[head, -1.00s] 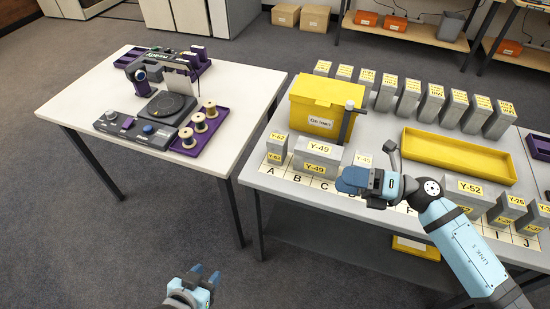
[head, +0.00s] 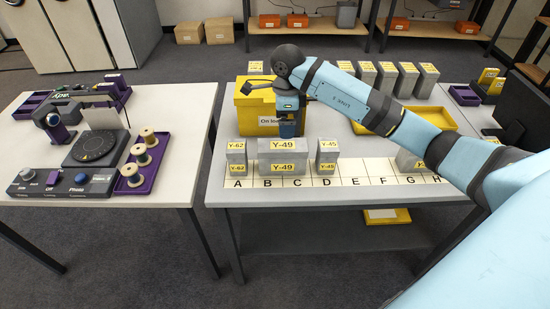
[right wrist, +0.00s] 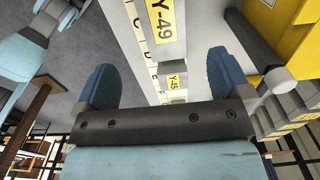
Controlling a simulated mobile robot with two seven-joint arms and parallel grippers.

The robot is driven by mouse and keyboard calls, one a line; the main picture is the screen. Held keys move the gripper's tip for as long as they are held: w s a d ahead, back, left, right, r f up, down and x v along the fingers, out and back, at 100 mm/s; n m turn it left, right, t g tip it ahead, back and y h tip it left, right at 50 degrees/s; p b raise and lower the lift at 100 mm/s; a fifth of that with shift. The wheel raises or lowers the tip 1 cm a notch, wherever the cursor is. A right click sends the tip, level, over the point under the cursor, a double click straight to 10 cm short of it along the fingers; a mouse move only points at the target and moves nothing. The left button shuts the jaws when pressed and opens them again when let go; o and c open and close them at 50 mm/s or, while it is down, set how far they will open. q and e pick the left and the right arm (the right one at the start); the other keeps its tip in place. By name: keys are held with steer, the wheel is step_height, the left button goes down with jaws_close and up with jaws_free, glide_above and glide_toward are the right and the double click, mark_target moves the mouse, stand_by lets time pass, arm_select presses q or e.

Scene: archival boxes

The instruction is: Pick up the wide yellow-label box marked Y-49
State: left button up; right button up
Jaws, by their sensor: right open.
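The wide grey box marked Y-49 (head: 283,168) has yellow labels on its top and front. My right gripper (head: 289,128) is just above and behind this box in the head view, pointing down. My left gripper is not in the head view.
A narrow Y-62 box (head: 237,158) stands left of Y-49 and a narrow Y-45 box (head: 327,158) stands close on its right. A yellow bin (head: 257,112) is behind. A yellow tray (head: 437,115) lies farther right. Strip spaces E and F are clear.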

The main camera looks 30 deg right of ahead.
glide_above(283, 145)
steer(key=f, duration=0.4)
steer(key=shift+s+f, duration=0.35)
steer(key=shift+f, duration=0.05)
steer(key=shift+w+f, duration=0.2)
steer(key=shift+f, duration=1.3)
steer(key=shift+w+f, duration=0.15)
steer(key=shift+f, duration=1.35)
steer(key=shift+c, duration=0.4)
steer(key=c, duration=1.1)
steer(key=shift+r, duration=0.1)
steer(key=shift+c, duration=0.7)
